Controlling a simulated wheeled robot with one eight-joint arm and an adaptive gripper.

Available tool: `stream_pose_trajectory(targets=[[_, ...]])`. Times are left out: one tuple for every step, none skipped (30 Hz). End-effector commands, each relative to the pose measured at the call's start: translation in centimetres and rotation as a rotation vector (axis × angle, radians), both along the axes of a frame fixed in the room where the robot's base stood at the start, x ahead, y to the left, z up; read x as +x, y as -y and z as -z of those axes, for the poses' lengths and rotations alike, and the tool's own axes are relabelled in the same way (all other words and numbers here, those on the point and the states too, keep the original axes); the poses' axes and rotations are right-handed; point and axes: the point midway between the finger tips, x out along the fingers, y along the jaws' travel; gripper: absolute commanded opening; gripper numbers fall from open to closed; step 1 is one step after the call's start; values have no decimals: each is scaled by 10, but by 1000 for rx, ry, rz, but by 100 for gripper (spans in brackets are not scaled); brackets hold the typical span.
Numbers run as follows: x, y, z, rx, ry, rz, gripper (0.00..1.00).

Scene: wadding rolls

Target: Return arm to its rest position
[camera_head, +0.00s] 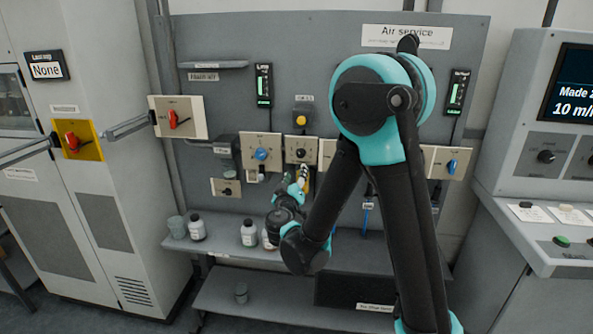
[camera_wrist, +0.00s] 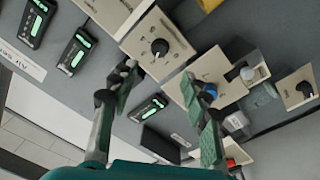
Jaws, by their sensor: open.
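My arm reaches from the lower right of the head view, bends at a high elbow and comes down toward the grey "Air service" panel (camera_head: 225,95). My gripper (camera_head: 302,178) is in front of the panel, just below a plate with a black knob (camera_head: 301,152). In the wrist view my gripper (camera_wrist: 160,100) is open, its two green-padded fingers spread apart with nothing between them. The black knob (camera_wrist: 160,48) shows beyond the fingertips. A blue knob (camera_wrist: 210,92) is partly hidden behind the right finger. I cannot see contact with either knob.
A shelf (camera_head: 215,245) with several bottles and a cup lies below my gripper. A grey cabinet with a red-handled switch (camera_head: 73,140) stands left, a control console (camera_head: 540,150) right.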

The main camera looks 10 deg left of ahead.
Motion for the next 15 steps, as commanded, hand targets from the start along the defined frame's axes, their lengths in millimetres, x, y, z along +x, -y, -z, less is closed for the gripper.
stream_pose_trajectory(targets=[[-2,0,0,0,0,-1,47],[-3,0,0,0,-1,-1,47],[-4,0,0,0,-1,-1,47],[-4,0,0,0,0,0,47],[-4,0,1,0,0,0,47],[-4,0,0,0,0,0,47],[-4,0,0,0,0,0,47],[-4,0,0,0,0,0,47],[-4,0,0,0,0,0,47],[-4,0,0,0,0,0,47],[-4,0,0,0,-1,1,47],[-3,2,1,0,-3,4,47],[-3,6,1,1,-9,11,47],[-2,11,1,3,-17,20,47],[0,22,3,6,-36,40,47]])
